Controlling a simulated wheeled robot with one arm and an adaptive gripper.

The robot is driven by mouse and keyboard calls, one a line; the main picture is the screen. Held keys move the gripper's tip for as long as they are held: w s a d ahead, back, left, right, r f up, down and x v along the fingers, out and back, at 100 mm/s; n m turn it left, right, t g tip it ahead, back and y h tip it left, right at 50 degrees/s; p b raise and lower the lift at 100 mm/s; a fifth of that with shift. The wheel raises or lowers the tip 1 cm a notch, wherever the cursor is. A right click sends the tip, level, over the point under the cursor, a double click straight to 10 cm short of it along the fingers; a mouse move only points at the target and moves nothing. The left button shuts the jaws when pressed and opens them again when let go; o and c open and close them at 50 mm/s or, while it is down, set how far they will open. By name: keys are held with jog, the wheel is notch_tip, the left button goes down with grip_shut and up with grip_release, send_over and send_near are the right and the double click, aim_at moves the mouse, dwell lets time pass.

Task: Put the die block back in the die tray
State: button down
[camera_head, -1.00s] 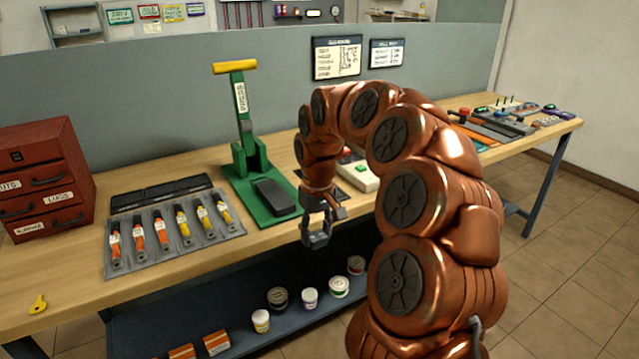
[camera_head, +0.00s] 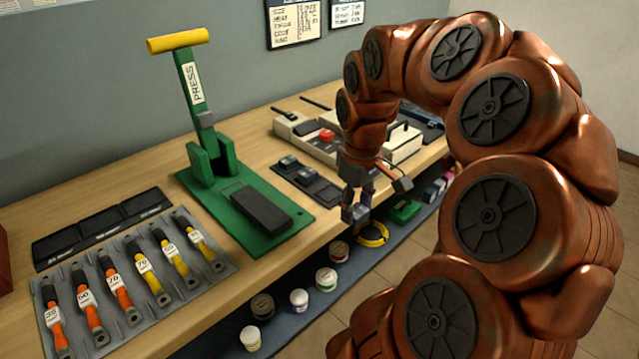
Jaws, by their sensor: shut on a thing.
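My gripper (camera_head: 355,212) hangs with its fingers down in front of the bench's front edge, just right of a black tray. Its fingers are shut on a small grey block, which I take to be the die block; it is hard to tell apart from the grey fingers. The black tray, apparently the die tray (camera_head: 328,197), lies on the bench between the green press and my gripper. Small grey blocks sit in its far and middle places; its near place looks empty. The gripper is apart from the tray.
The green press (camera_head: 262,218) with a yellow handle stands left of the tray. A grey tool mat (camera_head: 215,275) and a black tray (camera_head: 150,205) lie further left. A beige device (camera_head: 405,148) stands behind my gripper. Tubs and a yellow coil (camera_head: 372,234) are on the lower shelf.

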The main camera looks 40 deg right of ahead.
jog(key=p, duration=0.3)
send_over(328, 193)
jog(key=shift+s+a+f, duration=0.1)
jog(key=shift+s+f, duration=0.15)
jog(key=shift+f, duration=0.4)
jog(key=shift+w+f, duration=0.15)
jog(key=shift+w, duration=0.05)
jog(key=shift+f+p, duration=0.35)
jog(key=shift+f, duration=1.35)
jog(key=shift+f, duration=0.1)
jog(key=c, duration=0.6)
grip_release()
notch_tip(328, 193, up, 12)
jog(key=shift+r+b, duration=0.15)
jog(key=shift+b, duration=0.7)
